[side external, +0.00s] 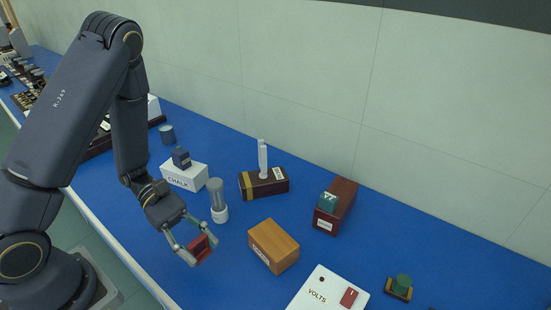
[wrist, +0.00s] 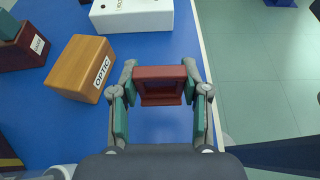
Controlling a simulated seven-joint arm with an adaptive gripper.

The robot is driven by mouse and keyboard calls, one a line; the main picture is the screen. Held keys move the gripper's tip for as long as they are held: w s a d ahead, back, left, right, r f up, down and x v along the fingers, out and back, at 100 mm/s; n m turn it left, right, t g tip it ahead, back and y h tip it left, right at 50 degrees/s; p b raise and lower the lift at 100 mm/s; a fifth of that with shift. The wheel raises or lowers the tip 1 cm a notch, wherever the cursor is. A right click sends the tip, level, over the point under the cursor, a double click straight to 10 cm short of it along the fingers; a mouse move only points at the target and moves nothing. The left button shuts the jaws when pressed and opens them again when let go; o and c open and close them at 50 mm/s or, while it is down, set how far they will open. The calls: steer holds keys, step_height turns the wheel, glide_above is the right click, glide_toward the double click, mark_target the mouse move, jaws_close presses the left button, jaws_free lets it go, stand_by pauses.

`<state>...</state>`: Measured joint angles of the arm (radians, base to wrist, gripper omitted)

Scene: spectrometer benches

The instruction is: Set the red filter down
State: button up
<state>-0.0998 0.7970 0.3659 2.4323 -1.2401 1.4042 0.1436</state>
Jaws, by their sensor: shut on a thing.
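The red filter (side external: 202,246) is a small red block with a framed recess on one face. My gripper (side external: 204,249) is shut on it, over the front part of the blue bench. In the wrist view the red filter (wrist: 160,85) sits between the two fingertips of my gripper (wrist: 160,88), one pad on each side. Blue bench top shows around and below it. I cannot tell how high it is above the bench.
A wooden box (side external: 273,246) labelled OPTIC in the wrist view stands right of my gripper. A grey cylinder (side external: 217,200) stands close behind. A white VOLTS box (side external: 330,292) lies further right. The bench's front edge (wrist: 207,75) is near the filter. Bare blue bench lies between.

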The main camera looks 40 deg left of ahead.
mark_target(207, 276)
step_height(207, 276, down, 8)
steer(key=shift+f, duration=0.1)
stand_by(0.4)
steer(key=o, duration=1)
steer(key=shift+o, duration=0.2)
